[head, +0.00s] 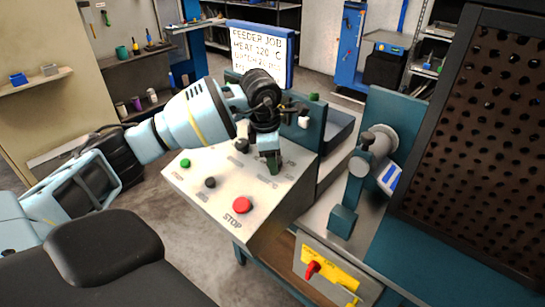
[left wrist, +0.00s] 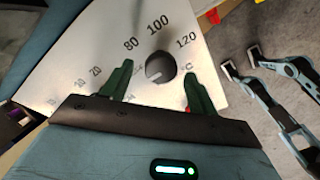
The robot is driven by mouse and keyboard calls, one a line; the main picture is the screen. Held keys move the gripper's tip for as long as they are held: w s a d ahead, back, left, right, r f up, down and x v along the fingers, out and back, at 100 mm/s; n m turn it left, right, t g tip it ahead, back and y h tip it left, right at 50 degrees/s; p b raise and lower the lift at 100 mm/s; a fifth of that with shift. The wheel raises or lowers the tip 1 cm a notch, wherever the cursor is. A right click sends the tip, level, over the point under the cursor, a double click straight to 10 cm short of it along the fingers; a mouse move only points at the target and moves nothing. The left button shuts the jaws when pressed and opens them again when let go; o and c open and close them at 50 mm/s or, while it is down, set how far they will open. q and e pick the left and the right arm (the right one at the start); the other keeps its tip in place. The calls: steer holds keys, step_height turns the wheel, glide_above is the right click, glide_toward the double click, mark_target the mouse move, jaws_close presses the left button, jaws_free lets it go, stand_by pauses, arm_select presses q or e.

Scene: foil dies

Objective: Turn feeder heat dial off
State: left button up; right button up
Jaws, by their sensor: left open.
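The heat dial (left wrist: 160,66) is a dark round knob on a pale panel, with 80, 100, 120 and °C printed around it in the left wrist view. A small light mark shows on its lower left part; its exact setting is hard to read. My left gripper (left wrist: 158,88) is open, its green fingers to either side of the dial's near edge, apart from each other. In the head view, my left gripper (head: 271,166) points down over the back of the sloped control panel (head: 225,170). The heat dial is not clearly visible there. My right gripper is not in view.
The panel also carries a green button (head: 186,162), a black knob (head: 210,182), another dark knob (head: 242,145) and a red stop button (head: 242,205). A perforated dark panel (head: 480,120) is at the right.

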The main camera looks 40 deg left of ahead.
arm_select(q)
steer(key=v, duration=0.5)
steer(key=shift+r, duration=0.25)
steer(key=shift+s+r, duration=0.2)
steer(key=shift+r, duration=0.5)
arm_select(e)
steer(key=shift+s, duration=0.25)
